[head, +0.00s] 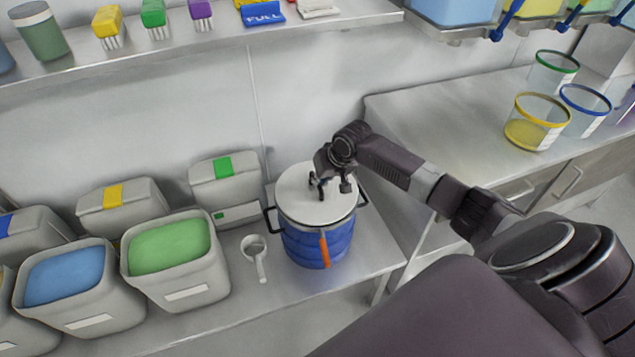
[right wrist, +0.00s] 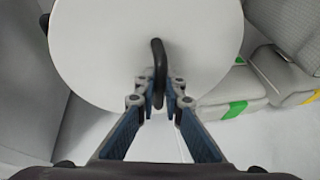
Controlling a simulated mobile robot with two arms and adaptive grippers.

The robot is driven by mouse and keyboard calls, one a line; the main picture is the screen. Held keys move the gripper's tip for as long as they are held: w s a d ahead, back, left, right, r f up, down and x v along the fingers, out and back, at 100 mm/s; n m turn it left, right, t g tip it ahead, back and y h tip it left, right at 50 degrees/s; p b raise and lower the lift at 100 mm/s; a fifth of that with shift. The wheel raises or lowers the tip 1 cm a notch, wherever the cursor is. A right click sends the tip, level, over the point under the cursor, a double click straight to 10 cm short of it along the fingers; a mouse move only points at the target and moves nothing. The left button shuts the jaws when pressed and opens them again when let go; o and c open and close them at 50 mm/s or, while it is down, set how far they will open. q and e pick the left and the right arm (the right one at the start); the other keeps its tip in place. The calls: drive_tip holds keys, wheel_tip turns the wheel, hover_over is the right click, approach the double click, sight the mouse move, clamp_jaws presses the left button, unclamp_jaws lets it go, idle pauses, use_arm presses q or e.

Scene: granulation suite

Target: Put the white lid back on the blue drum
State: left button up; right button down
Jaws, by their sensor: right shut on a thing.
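The blue drum (head: 304,242) stands on the metal bench in the head view, with black side handles and an orange strip on its front. The white lid (head: 304,206) lies over the drum's top and looks about level; I cannot tell whether it is fully seated. My right gripper (head: 330,184) is above the lid, shut on its black handle. In the right wrist view the lid (right wrist: 110,50) fills the upper middle, and the fingers (right wrist: 158,98) close around the handle (right wrist: 158,65). The drum is hidden there. My left gripper is not in view.
Left of the drum are a white scoop (head: 256,258), a bin of green powder (head: 178,290), a bin of blue powder (head: 85,311) and several lidded boxes. A shelf (head: 200,45) with brushes hangs above. A counter (head: 450,125) with clear tubs stands at right.

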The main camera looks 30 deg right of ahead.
drive_tip(key=shift+f, duration=0.45)
drive_tip(key=c, duration=2)
unclamp_jaws()
drive_tip(key=shift+o, duration=0.2)
drive_tip(key=v, duration=1.2)
